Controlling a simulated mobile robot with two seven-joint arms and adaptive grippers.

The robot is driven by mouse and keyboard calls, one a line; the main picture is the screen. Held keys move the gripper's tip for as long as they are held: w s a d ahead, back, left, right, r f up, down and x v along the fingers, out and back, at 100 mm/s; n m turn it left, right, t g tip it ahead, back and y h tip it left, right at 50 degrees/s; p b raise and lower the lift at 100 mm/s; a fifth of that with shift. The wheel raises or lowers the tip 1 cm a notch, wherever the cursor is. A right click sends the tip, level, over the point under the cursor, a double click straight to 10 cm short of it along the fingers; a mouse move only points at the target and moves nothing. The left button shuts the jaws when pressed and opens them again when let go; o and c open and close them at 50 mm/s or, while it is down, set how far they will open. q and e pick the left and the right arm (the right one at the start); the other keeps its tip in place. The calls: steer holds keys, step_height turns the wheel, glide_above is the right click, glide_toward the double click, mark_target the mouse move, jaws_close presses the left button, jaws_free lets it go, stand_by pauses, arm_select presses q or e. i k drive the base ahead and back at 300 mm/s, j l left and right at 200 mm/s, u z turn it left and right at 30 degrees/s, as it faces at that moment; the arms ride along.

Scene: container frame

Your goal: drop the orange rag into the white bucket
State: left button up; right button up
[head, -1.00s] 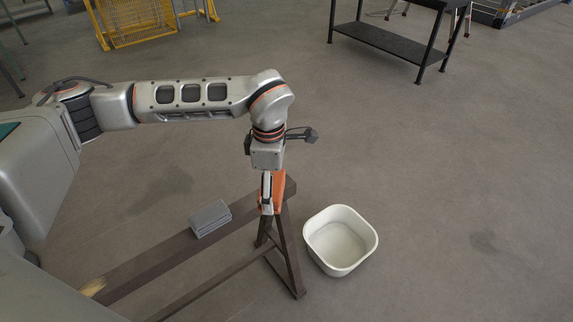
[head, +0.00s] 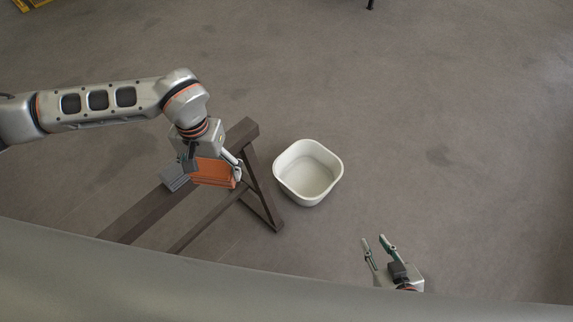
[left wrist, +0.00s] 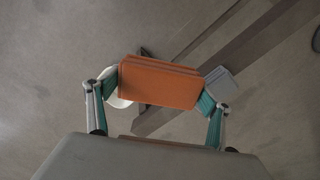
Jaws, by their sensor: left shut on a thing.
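The folded orange rag (head: 213,173) is held up in the head view, above the sawhorse and left of the bucket. In the left wrist view the orange rag (left wrist: 158,84) spans the space between both fingers. My left gripper (head: 226,168) is shut on it. The white bucket (head: 283,168) stands upright on the floor, and its visible inside looks empty. In the left wrist view a white part of the bucket (left wrist: 119,101) shows behind the rag's left end. My right gripper (head: 374,240) is at the lower right of the head view, fingers apart and empty.
A dark brown sawhorse (head: 243,133) stands just left of the bucket. A grey folded cloth (head: 174,178) lies on its beam, partly hidden by my left gripper. The floor right of the bucket is clear.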

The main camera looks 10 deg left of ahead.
mark_target(303, 180)
steer(key=i+l+u, duration=0.2)
steer(key=i+l, duration=0.2)
steer(key=l, duration=0.25)
steer(key=i+l+u, duration=0.1)
steer(key=l, duration=0.25)
steer(key=i+l+u, duration=0.1)
steer(key=i+l, duration=0.15)
steer(key=i+l+u, duration=0.1)
steer(key=l, duration=0.35)
steer(key=i+l+u, duration=0.15)
steer(key=l, duration=0.25)
steer(key=i+l+u, duration=0.1)
steer(key=l, duration=0.3)
steer(key=i+l+u, duration=0.1)
steer(key=l, duration=0.3)
steer(key=i, duration=0.1)
